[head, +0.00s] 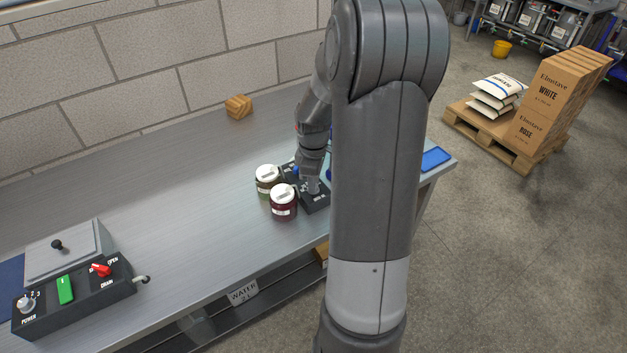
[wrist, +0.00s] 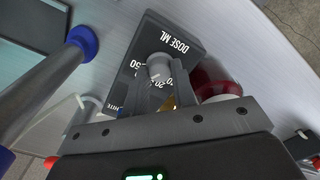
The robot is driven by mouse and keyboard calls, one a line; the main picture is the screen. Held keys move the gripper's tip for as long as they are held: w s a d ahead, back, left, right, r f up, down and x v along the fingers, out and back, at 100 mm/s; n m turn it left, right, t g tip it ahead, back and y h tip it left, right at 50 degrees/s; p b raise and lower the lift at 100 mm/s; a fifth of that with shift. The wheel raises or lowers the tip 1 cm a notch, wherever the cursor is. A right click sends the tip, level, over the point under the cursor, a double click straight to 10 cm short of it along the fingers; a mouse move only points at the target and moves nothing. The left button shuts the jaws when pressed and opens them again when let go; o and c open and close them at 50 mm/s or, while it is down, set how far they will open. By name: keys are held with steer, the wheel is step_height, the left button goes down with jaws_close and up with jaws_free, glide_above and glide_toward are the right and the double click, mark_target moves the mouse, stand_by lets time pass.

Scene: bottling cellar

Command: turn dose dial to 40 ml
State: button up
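The dose dial (wrist: 159,68) is a pale grey knob with a dark pointer mark. It stands on a black box (wrist: 188,38) lettered DOSE ML, with white numbers around the knob, partly covered by my fingers. In the wrist view my gripper (wrist: 159,76) has one finger on each side of the knob, seemingly closed on it. In the head view the box (head: 316,203) lies on the bench under my gripper (head: 311,188), and the knob is hidden there. The pointer's exact reading is too small to tell.
Two lidded jars, one greenish (head: 268,186) and one dark red (head: 283,208), stand close left of the box. A control box (head: 120,287) with a red lever is at the bench's front left. A wooden block (head: 239,107) lies by the wall. The bench between is clear.

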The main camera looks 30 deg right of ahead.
steer(key=o, duration=0.5)
steer(key=shift+c, duration=0.2)
step_height(320, 180, up, 11)
stand_by(0.6)
steer(key=s+a+r+m+t, duration=0.2)
steer(key=s+a+r+m, duration=0.2)
steer(key=s+a, duration=0.5)
steer(key=s+a+r+m+t, duration=0.3)
steer(key=s+a+r+m, duration=0.2)
steer(key=s+a+r, duration=0.2)
steer(key=s+a, duration=0.2)
steer(key=a, duration=0.1)
steer(key=shift+s+a+t, duration=0.3)
steer(key=shift+s+a, duration=0.05)
steer(key=shift+a, duration=0.05)
